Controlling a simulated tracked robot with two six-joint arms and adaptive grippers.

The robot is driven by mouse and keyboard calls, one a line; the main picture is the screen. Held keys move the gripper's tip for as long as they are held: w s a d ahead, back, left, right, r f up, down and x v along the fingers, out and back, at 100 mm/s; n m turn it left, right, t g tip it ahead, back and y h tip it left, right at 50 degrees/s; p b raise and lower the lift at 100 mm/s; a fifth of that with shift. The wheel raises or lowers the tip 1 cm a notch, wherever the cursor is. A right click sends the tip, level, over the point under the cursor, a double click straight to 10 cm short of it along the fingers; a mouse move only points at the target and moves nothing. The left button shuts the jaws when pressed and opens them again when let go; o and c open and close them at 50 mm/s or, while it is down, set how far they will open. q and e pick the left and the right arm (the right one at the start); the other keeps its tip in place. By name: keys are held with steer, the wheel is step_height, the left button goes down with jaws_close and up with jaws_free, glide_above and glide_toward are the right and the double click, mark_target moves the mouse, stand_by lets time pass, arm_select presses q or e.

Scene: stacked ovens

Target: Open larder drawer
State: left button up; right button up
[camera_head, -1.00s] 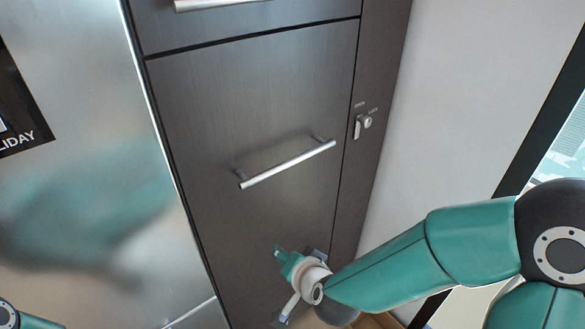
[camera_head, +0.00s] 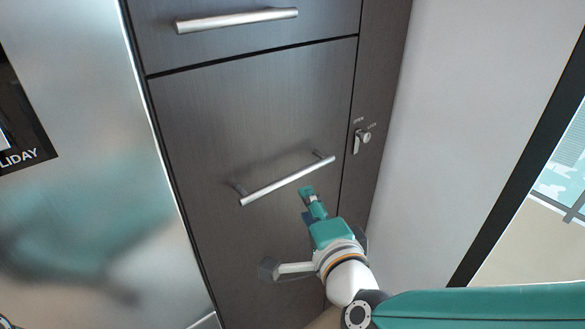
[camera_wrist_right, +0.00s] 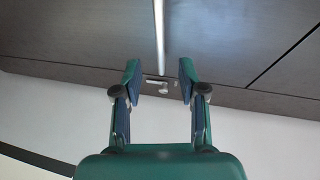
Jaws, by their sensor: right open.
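The larder drawer (camera_head: 230,120) is a tall dark wood-grain front, closed flush in the cabinet. Its silver bar handle (camera_head: 285,183) runs slantwise across it. My right gripper (camera_head: 309,193) is just below the right part of the handle in the head view, apart from it and empty. In the right wrist view the right gripper (camera_wrist_right: 160,78) has its two fingers spread, and the bar handle (camera_wrist_right: 160,40) shows ahead, lined up with the gap between them. The head view does not show clearly how far the fingertips are from the bar. My left gripper is not in view.
Another drawer with a bar handle (camera_head: 238,19) is above. A small lock (camera_head: 361,138) is on the panel to the right. A shiny steel oven front (camera_head: 85,190) stands left, reflecting teal. A white wall (camera_head: 440,130) and a dark-framed window are on the right.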

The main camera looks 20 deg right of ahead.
mark_target(293, 180)
arm_select(q)
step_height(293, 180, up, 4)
steer(key=p, duration=0.2)
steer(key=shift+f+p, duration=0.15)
steer(key=shift+p, duration=0.15)
arm_select(e)
steer(key=w, duration=0.4)
steer(key=w+f, duration=0.1)
steer(key=w, duration=0.3)
steer(key=w+f, duration=0.1)
steer(key=w, duration=0.3)
steer(key=shift+d+f, duration=0.15)
steer(key=shift+d, duration=0.15)
steer(key=shift+s, duration=0.1)
jaws_close()
